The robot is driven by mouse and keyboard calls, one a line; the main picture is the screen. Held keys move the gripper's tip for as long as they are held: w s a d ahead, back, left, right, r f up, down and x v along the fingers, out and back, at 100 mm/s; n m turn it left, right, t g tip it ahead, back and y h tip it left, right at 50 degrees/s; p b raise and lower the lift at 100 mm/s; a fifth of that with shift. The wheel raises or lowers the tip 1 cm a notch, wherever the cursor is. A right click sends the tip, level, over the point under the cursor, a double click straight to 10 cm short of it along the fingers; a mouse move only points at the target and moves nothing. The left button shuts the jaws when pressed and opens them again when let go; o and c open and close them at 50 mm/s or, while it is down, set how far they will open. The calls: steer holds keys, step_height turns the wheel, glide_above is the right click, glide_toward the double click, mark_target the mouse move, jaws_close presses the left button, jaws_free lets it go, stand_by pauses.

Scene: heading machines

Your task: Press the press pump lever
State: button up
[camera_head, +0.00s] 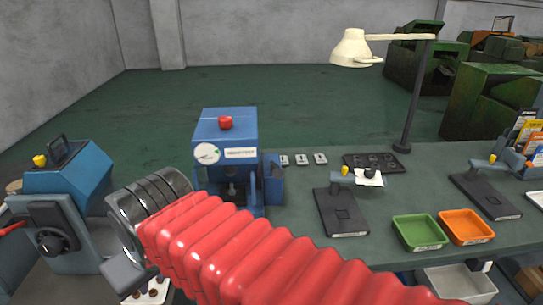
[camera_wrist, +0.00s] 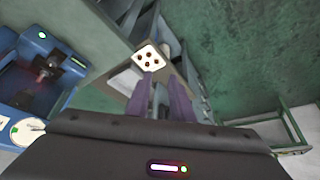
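My arm in its red ribbed sleeve crosses the head view, and my grey gripper (camera_head: 125,272) hangs at its left end, low in the picture. In the wrist view the two purple-grey fingers (camera_wrist: 161,100) stand apart with nothing clearly held between them. A blue press (camera_head: 225,135) with a red knob on top and a round gauge stands on the bench, right of my gripper. Part of a blue machine with a white dial also shows in the wrist view (camera_wrist: 22,130). A red-handled lever (camera_head: 12,229) shows at the far left; I cannot tell if it is the pump lever.
A blue machine (camera_head: 70,190) with a black handwheel stands left of my gripper. The green bench (camera_head: 290,205) carries black fixtures, a lamp (camera_head: 353,48), a green tray (camera_head: 419,246) and an orange tray (camera_head: 466,240). A white block with dark holes (camera_wrist: 149,57) lies beyond my fingers.

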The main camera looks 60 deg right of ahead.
steer(key=w+d+r+m, duration=0.1)
steer(key=d+r, duration=0.1)
steer(key=d, duration=0.1)
steer(key=w+d+r+m, duration=0.1)
steer(key=w+d+r, duration=0.1)
steer(key=d+r, duration=0.1)
steer(key=w+d+r+g, duration=0.1)
steer(key=w+d+r, duration=0.1)
steer(key=d+r, duration=0.1)
steer(key=shift+d+m+h, duration=0.4)
jaws_close()
steer(key=d+r+m+g, duration=0.15)
steer(key=d+r, duration=0.25)
steer(key=d, duration=0.7)
steer(key=d+r+m+g, duration=0.1)
steer(key=d+r+m, duration=0.3)
steer(key=d, duration=0.7)
steer(key=s+d+r, duration=0.1)
steer(key=s+d, duration=0.2)
steer(key=d, duration=0.2)
steer(key=s+d+r+m, duration=0.1)
steer(key=s+d, duration=0.2)
steer(key=d, duration=0.2)
steer(key=shift+d+r+y, duration=0.25)
steer(key=shift+d+y, duration=0.05)
steer(key=shift+y, duration=0.1)
